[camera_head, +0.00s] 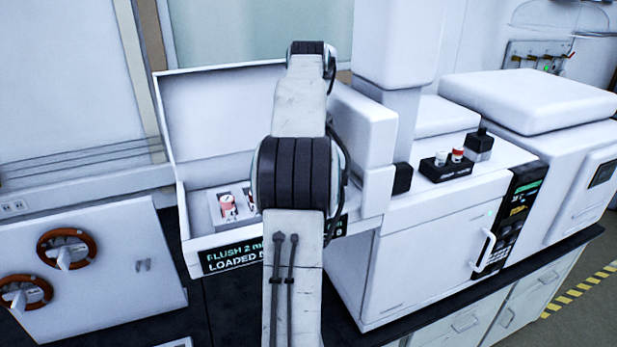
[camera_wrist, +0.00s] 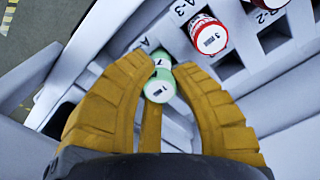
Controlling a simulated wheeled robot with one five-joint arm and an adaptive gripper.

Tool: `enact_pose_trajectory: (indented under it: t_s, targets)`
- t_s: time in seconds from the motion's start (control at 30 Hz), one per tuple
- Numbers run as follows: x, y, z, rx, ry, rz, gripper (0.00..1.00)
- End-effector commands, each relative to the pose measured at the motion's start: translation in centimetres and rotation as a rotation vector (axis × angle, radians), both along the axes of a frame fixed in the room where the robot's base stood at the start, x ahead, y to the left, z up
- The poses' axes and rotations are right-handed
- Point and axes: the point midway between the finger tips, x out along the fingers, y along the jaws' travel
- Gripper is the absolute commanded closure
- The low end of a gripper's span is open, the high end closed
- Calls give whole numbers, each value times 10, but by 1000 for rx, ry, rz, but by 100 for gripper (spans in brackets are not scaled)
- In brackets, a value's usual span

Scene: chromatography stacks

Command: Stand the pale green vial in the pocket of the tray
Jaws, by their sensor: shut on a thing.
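The pale green vial (camera_wrist: 160,88) is in the wrist view, between the yellow fingers of my gripper (camera_wrist: 163,70). My gripper is shut on it, and its capped end faces the camera. The grey-white tray (camera_wrist: 180,42) lies beyond the fingers, with dark square pockets and labels such as A-3 and B-2. The vial is over or beside the tray's edge near its A side; I cannot tell whether its lower end is in a pocket. In the head view the tray (camera_head: 214,208) shows partly, and my arm hides the gripper and the vial.
A red-capped vial (camera_wrist: 208,36) stands in the tray near the A-3 label, and another red one is at the top edge. An open white lid (camera_head: 215,120) rises behind the tray. A white instrument (camera_head: 420,250) stands at right with a small black vial rack (camera_head: 446,171) on top.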

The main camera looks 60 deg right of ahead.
Motion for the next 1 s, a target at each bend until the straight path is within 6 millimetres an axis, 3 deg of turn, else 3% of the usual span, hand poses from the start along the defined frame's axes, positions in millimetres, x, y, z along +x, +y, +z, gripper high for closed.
enact_pose_trajectory:
  t_s: [1.0]
  targets:
    - [0,0,-14,0,0,0,100]
